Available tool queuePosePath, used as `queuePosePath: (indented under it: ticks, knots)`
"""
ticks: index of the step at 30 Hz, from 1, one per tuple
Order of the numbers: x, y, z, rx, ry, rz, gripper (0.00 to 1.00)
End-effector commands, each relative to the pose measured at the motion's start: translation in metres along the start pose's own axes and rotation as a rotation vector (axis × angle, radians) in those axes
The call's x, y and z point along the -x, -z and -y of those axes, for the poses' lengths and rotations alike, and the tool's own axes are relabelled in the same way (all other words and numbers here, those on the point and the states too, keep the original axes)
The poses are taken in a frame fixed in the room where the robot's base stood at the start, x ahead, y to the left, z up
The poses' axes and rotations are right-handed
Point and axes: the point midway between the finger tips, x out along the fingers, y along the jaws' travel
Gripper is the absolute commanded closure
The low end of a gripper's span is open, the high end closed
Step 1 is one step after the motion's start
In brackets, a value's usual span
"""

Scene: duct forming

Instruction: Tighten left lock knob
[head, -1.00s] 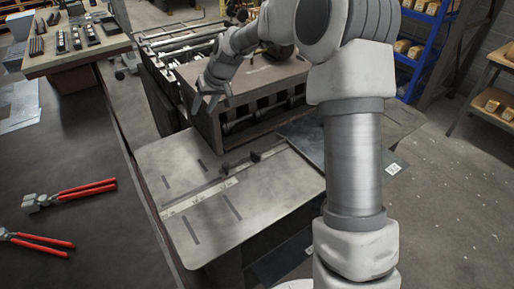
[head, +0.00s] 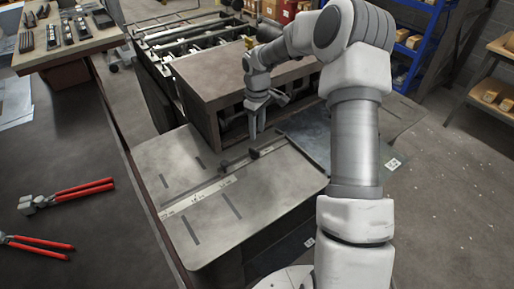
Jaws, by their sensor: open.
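The metal machine table (head: 170,160) has a ruler strip and fence across it. Two small dark lock knobs stand on the fence line: the left lock knob (head: 225,166) and the right lock knob (head: 254,153). My gripper (head: 263,124) is open and empty. It hangs in front of the machine's brown housing, above and behind the right knob, and up and to the right of the left knob. I see no contact with either knob, though the exact height is hard to judge.
The brown housing (head: 205,85) rises right behind the table. A dark sheet (head: 305,135) lies at its right. A dark bench (head: 75,140) at left holds red-handled pliers (head: 80,190) and another red-handled tool (head: 40,243). Blue shelving (head: 410,50) stands at the back right.

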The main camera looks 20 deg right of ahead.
Motion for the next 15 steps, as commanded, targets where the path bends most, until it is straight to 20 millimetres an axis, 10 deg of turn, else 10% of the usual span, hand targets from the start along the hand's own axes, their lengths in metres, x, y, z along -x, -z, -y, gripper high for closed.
queuePosePath:
  ticks: [15]
  knots:
    - [-0.088, 0.001, 0.001, 0.0, 0.001, -0.001, 0.56]
